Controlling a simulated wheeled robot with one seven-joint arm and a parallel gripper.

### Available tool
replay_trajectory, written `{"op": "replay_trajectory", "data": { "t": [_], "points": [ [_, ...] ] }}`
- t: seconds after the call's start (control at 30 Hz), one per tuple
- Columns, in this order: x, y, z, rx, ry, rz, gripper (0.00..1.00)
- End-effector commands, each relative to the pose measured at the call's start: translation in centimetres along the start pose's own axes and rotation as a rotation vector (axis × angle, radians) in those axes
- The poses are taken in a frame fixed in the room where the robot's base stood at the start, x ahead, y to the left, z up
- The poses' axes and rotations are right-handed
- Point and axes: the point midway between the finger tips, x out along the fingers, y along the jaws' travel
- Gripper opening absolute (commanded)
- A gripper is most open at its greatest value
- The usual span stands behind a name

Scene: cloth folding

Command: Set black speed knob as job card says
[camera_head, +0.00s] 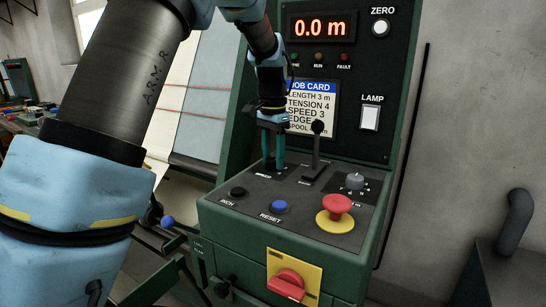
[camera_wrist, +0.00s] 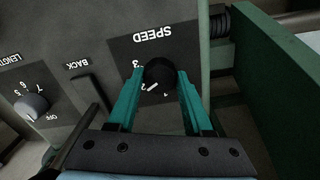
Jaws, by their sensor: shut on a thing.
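The black speed knob (camera_wrist: 160,73) sits on the dark SPEED plate (camera_wrist: 190,45) in the wrist view, which shows the lettering upside down. My gripper (camera_wrist: 161,80) is shut on the knob, one teal finger on each side. The knob's white pointer mark slants to the lower left, seemingly near the 2; the 3 is further round at the left and the 1 at the lower right. In the head view my gripper (camera_head: 273,163) reaches down to the panel and hides the knob. The job card (camera_head: 312,106) reads SPEED 3, with LENGTH 3 m and TENSION 4.
A black lever (camera_head: 316,150) stands just right of my gripper. A grey length knob (camera_head: 355,181), red emergency button (camera_head: 336,208), blue reset button (camera_head: 279,207) and black button (camera_head: 238,193) share the panel. The display (camera_head: 322,27) reads 0.0 m. A green wall (camera_wrist: 275,65) stands close beside the knob.

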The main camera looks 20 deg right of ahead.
Motion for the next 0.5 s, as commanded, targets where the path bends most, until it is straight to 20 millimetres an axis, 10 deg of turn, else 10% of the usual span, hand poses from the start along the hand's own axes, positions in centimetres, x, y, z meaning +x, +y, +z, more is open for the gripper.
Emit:
{"op": "replay_trajectory", "data": {
  "t": [0.5],
  "points": [
    [-0.16,-0.03,0.02,0.384,0.000,0.002,0.00]
  ]
}}
